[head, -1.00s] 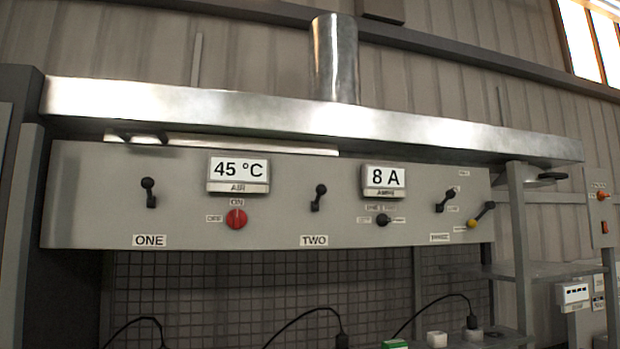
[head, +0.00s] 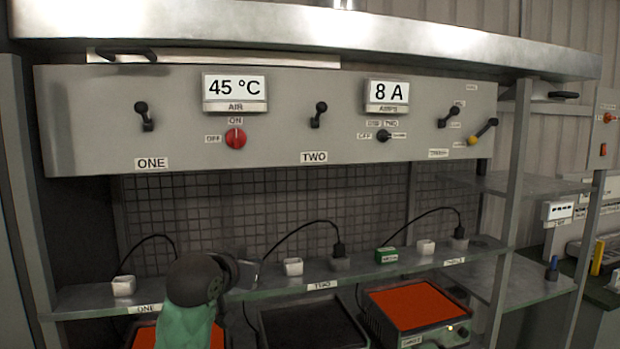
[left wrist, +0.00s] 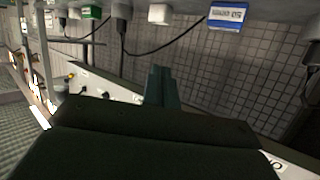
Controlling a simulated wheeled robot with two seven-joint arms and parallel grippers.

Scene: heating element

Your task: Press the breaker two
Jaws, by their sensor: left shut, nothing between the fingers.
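The breaker two is a black lever switch (head: 319,114) on the grey control panel (head: 270,150), just above the label TWO (head: 314,157). My left gripper (left wrist: 160,82) is shut and empty in the left wrist view, its narrow fingers side by side near the mesh wall. In the head view my left arm rises from the bottom, left of centre, with its wrist at shelf height. It is below and left of the breaker two, apart from it. The fingers are not clear in the head view. My right gripper is in neither view.
Similar levers stand above ONE (head: 145,115) and at the right (head: 448,116). A red knob (head: 235,138) and a black selector (head: 383,135) sit between them. A shelf (head: 400,268) with plugs and cables runs below, over a dark plate (head: 312,320) and an orange plate (head: 415,307).

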